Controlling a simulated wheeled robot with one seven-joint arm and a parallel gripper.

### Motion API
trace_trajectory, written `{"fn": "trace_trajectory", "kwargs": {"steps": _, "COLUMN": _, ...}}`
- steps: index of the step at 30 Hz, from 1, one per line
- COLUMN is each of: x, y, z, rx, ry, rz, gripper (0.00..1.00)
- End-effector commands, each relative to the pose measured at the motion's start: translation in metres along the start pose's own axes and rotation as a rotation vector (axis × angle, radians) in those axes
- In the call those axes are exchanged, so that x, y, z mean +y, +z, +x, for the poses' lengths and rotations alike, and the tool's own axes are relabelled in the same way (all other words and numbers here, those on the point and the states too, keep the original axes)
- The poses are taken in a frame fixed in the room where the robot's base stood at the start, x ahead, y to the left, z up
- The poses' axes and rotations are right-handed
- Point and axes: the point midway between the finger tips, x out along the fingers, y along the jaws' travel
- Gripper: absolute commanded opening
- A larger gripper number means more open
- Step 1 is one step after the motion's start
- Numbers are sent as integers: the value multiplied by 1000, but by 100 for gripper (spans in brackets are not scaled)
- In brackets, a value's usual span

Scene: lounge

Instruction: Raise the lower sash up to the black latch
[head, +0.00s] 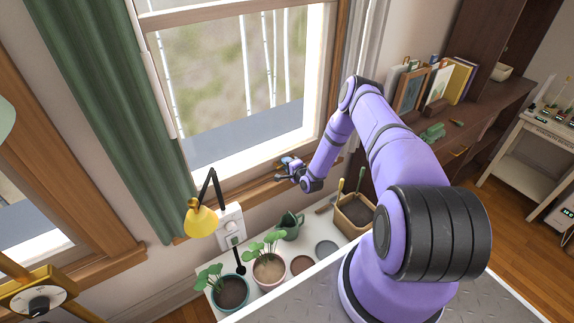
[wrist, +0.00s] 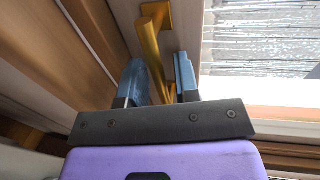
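The lower sash (head: 245,159) of the window has a white frame, and its bottom rail lies low, close above the wooden sill (head: 238,193). My gripper (head: 287,168) is at the right part of this bottom rail in the head view. In the wrist view a brass handle (wrist: 154,42) stands out from the white rail, between the two blue-grey fingers of my gripper (wrist: 160,78). The fingers are apart, with the handle between them; firm contact does not show. I cannot make out the black latch in either view.
A white planter table (head: 329,268) under the window holds potted plants (head: 268,269), a small green watering can (head: 291,226) and a tan box (head: 354,214). A yellow lamp (head: 201,220) stands left of my gripper. A green curtain (head: 115,105) hangs left of the window.

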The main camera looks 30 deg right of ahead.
Motion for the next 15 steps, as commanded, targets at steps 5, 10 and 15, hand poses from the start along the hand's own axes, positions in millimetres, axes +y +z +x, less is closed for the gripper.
{"fn": "trace_trajectory", "kwargs": {"steps": 5, "x": 0, "y": 0, "z": 0, "rx": 0, "ry": 0, "rz": 0, "gripper": 0}}
{"fn": "trace_trajectory", "kwargs": {"steps": 10, "x": -1, "y": 0, "z": 0, "rx": 0, "ry": 0, "rz": 0, "gripper": 0}}
{"fn": "trace_trajectory", "kwargs": {"steps": 15, "x": -22, "y": -2, "z": -4, "rx": 2, "ry": -2, "rz": 0, "gripper": 0}}
